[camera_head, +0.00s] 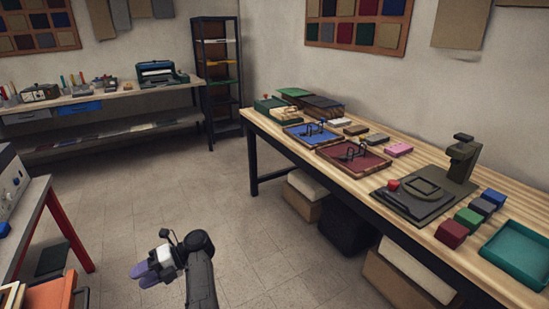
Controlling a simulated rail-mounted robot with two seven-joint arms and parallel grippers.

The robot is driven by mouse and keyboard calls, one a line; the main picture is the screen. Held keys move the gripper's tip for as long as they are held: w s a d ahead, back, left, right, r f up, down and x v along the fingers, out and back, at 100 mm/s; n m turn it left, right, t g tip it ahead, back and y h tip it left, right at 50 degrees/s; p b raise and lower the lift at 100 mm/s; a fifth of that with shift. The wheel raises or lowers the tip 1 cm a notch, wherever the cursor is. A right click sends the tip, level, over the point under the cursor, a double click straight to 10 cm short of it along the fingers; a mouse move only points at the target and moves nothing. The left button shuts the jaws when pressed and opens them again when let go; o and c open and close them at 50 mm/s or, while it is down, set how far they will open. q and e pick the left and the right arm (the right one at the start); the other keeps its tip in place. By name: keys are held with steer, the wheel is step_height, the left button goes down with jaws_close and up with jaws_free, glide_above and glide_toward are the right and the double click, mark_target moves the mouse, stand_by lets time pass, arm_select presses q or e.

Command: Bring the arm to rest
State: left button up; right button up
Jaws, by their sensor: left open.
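My left gripper (140,274) shows low in the head view, at the end of my dark arm. It has a white body and purple fingers that point left. It is open and no object shows in it. It hangs over the bare tiled floor, well apart from the wooden workbench (292,155) on the right and from the bench at the left edge. My right gripper is not in the picture.
The workbench bears a blue tray (318,143), a dark red tray (340,170), a dark press (462,160), small coloured blocks and a teal tray (515,255). A red-legged bench (68,232) stands at left. A shelf rack (216,80) stands behind. The middle floor is clear.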

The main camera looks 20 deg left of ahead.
arm_select(q)
steer(key=w+a+r+m+t+y, duration=0.3)
steer(key=w+r+m+t+y, duration=0.15)
steer(key=w+m+t, duration=0.45)
steer(key=w+a+r+m+t+y, duration=0.3)
steer(key=w+r+m+t, duration=0.3)
steer(key=t, duration=0.4)
steer(key=w+d+r+m+t+h, duration=0.4)
steer(key=d+r+m+t+h, duration=0.85)
steer(key=m, duration=0.65)
steer(key=s+d+f+m+g+h+p, duration=0.25)
steer(key=s+d+m, duration=0.2)
steer(key=s, duration=0.35)
steer(key=s+d+f+m+g+h+p, duration=0.1)
steer(key=s+d+f+m+g+p, duration=0.25)
steer(key=s+d, duration=0.4)
steer(key=s+d+f+m+g+h+p, duration=0.2)
steer(key=s+d+f+m+g+p, duration=0.15)
steer(key=s, duration=0.65)
steer(key=s+d+f+m+g+p, duration=0.15)
steer(key=s+f+g+p, duration=0.35)
steer(key=s, duration=0.6)
steer(key=s+d+f+g+p, duration=0.25)
steer(key=s+f, duration=0.45)
steer(key=s, duration=0.4)
step_height(320, 180, up, 38)
steer(key=p, duration=3.7)
steer(key=shift+f+t+p, duration=0.25)
steer(key=shift+t+p, duration=0.1)
steer(key=shift+p, duration=0.05)
